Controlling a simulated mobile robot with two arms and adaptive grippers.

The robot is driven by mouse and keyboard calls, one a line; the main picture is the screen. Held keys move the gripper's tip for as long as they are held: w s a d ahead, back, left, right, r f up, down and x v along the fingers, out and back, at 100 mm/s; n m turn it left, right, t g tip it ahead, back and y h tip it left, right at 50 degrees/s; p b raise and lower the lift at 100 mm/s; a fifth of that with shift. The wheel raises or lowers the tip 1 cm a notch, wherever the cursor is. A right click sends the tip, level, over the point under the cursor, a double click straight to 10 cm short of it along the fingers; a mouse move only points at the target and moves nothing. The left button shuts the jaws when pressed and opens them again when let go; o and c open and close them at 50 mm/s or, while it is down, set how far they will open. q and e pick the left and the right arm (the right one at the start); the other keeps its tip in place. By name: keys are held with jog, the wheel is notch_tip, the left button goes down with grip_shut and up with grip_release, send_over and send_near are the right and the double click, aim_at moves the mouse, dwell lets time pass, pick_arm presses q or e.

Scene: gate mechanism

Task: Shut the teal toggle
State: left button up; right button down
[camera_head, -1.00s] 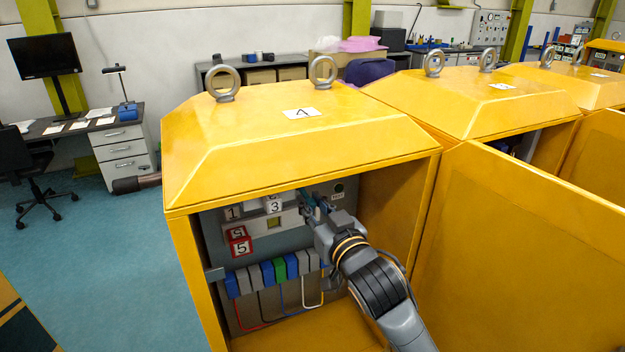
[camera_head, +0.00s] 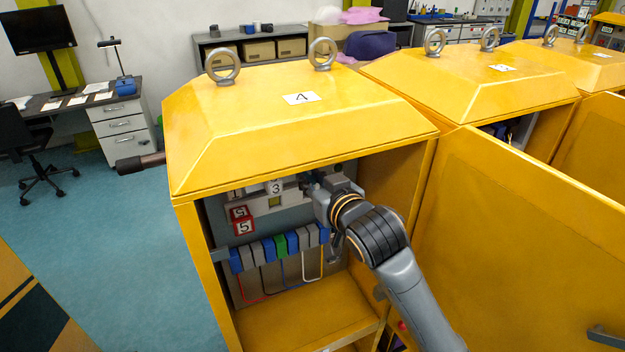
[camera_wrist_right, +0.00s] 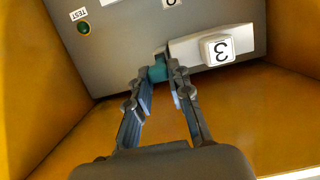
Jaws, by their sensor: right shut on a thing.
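The teal toggle (camera_wrist_right: 158,72) shows in the right wrist view on the grey panel, beside the white block marked 3. My right gripper (camera_wrist_right: 159,82) is shut on the toggle, with a fingertip on each side of it. In the head view my right gripper (camera_head: 311,186) reaches into the open yellow cabinet marked A (camera_head: 300,118), at the upper part of the panel. There the gripper and the cabinet's roof edge hide the toggle. My left gripper is not in view.
The white 3 block (camera_wrist_right: 217,48) is close to the right fingertips. A green TEST button (camera_wrist_right: 84,28) is on the panel. The open yellow door (camera_head: 530,240) stands right of my arm.

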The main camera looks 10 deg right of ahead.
jog(key=c, duration=1.2)
grip_release()
jog(key=shift+s, duration=0.1)
jog(key=v, duration=1.1)
jog(key=shift+s+d, duration=0.2)
jog(key=shift+s, duration=0.15)
